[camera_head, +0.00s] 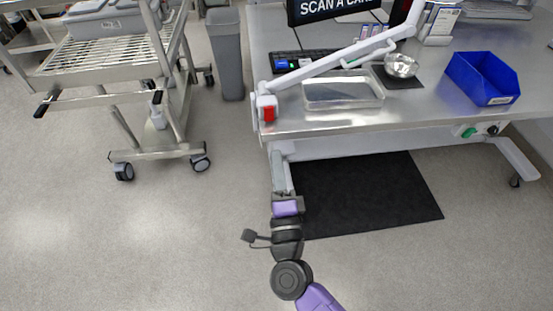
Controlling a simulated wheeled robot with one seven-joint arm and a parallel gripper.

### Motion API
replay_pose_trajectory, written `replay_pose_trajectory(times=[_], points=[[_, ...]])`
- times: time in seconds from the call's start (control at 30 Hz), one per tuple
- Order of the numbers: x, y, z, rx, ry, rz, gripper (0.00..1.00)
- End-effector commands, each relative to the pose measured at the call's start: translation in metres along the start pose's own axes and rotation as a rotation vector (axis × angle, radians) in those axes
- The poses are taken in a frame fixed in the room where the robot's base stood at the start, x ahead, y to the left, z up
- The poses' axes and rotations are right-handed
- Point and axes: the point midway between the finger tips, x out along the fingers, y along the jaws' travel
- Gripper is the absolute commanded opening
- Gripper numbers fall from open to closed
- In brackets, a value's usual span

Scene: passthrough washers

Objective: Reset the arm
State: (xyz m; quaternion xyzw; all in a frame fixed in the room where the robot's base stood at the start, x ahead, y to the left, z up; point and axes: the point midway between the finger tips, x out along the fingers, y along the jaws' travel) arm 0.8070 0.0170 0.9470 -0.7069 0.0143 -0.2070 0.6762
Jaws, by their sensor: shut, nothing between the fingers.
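My arm, purple and dark grey, reaches up from the bottom of the head view. My gripper (287,200) is at its far end, low in front of the table's left leg and beside the black floor mat (368,190). It is shut and holds nothing. The fingertips are small here and hard to tell from the table leg behind them. The gripper appears apart from the things on the tabletop.
The steel table (440,118) carries a shallow metal tray (342,93), a shiny bowl (401,66), a blue bin (482,78) and a keyboard (303,60). A white jointed arm (335,60) crosses it. A wheeled cart (105,55) and grey bin (228,55) stand left. Lower-left floor is clear.

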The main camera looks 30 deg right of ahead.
Motion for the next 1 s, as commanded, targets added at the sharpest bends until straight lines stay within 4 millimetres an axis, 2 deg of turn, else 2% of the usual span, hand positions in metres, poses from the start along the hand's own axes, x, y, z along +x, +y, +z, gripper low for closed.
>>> replay_pose_trajectory(times=[0.33,0.4,0.5,0.57,0.77,1.0], points=[[0.000,0.000,0.000,-0.006,-0.001,0.000,0.00],[0.000,0.000,0.005,-0.039,-0.022,-0.001,0.00],[0.004,-0.021,0.016,-0.120,-0.064,-0.050,0.00],[-0.002,-0.034,0.019,-0.193,-0.094,-0.080,0.00],[-0.050,-0.055,0.008,-0.495,-0.189,-0.127,0.00],[-0.122,-0.064,-0.021,-0.873,-0.306,-0.110,0.00]])
